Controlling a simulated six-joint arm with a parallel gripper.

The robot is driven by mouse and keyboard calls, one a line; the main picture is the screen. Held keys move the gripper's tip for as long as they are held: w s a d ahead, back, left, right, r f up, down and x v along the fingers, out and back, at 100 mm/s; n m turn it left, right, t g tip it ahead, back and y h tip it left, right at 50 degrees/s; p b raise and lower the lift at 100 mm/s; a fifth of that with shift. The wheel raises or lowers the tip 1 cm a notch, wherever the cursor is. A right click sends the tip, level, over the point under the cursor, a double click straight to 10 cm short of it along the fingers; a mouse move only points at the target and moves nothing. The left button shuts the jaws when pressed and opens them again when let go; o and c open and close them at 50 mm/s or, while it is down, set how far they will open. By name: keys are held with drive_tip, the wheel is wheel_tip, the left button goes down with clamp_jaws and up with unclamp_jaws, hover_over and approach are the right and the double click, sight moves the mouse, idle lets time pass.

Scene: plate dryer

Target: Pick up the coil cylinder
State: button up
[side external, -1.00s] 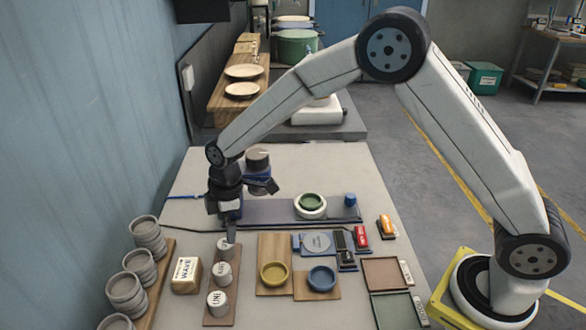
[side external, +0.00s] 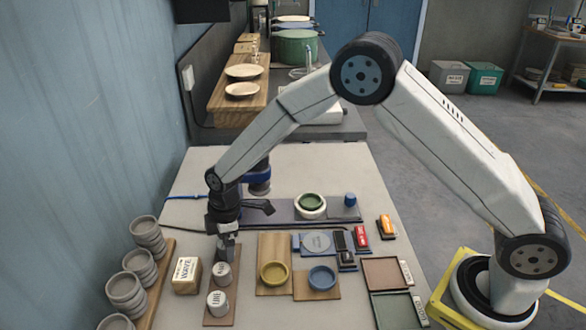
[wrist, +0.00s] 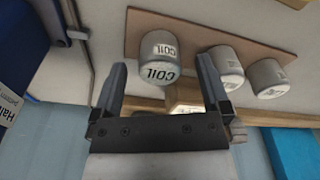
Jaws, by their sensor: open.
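The coil cylinder (wrist: 160,58) is a pale grey cylinder with "COIL" printed on it, on a brown board (wrist: 138,35). In the wrist view it lies between the two fingers of my open gripper (wrist: 161,72), near the fingertips, and no clear contact shows. In the side view my gripper (side external: 228,246) points down over the far end of the brown board (side external: 208,321) and hides that cylinder. Two similar cylinders stand on the board, the middle one (side external: 222,274) and the near one (side external: 217,303).
A wooden block (side external: 186,276) marked "WAVE" stands left of the board. Stacked grey cups (side external: 124,288) stand farther left. A yellow dish (side external: 274,274) and a blue dish (side external: 321,278) lie to the right. A long tray (side external: 275,211) with a green-and-white dish lies behind.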

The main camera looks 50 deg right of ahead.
idle(0.3)
clamp_jaws()
drive_tip(key=shift+r, duration=0.15)
drive_tip(key=shift+r, duration=0.9)
drive_tip(key=s+d+r, duration=0.4)
drive_tip(key=s+r, duration=0.7)
drive_tip(key=s, duration=0.2)
drive_tip(key=shift+s, duration=0.2)
